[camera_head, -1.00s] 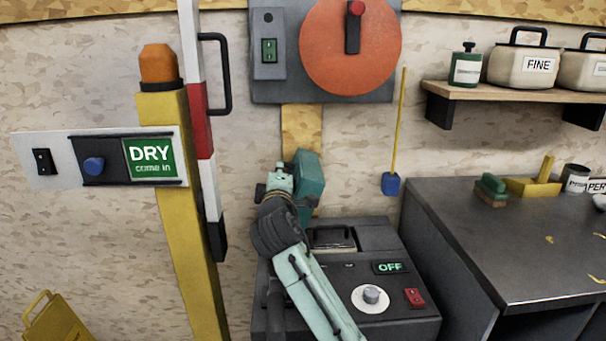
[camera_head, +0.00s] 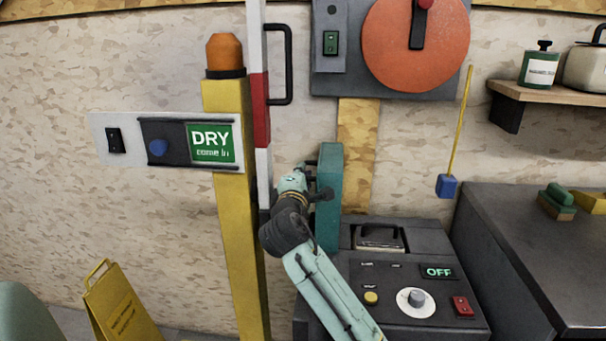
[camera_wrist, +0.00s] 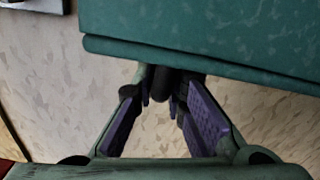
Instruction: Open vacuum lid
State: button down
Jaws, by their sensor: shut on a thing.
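The vacuum is a dark grey box (camera_head: 368,290) with an OFF display, and its teal lid (camera_head: 330,170) stands raised, close to upright, at the box's left side. In the wrist view the lid (camera_wrist: 210,45) fills the top. My gripper (camera_head: 309,181) is at the lid's left face. In the wrist view my gripper (camera_wrist: 161,97) has its purple-padded fingers closed around a dark handle (camera_wrist: 162,85) on the lid. The lid's hinge and lower edge are partly hidden by my arm.
A yellow post (camera_head: 237,240) with a red-and-white barrier bar (camera_head: 261,110) stands close left of my gripper. A wall panel with an orange disc (camera_head: 415,45) hangs above. A dark bench (camera_head: 540,250) stands right. A yellow floor sign (camera_head: 122,305) is at lower left.

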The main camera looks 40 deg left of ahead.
jog(key=c, duration=1.7)
grip_release()
jog(key=shift+o, duration=0.2)
jog(key=v, duration=1.2)
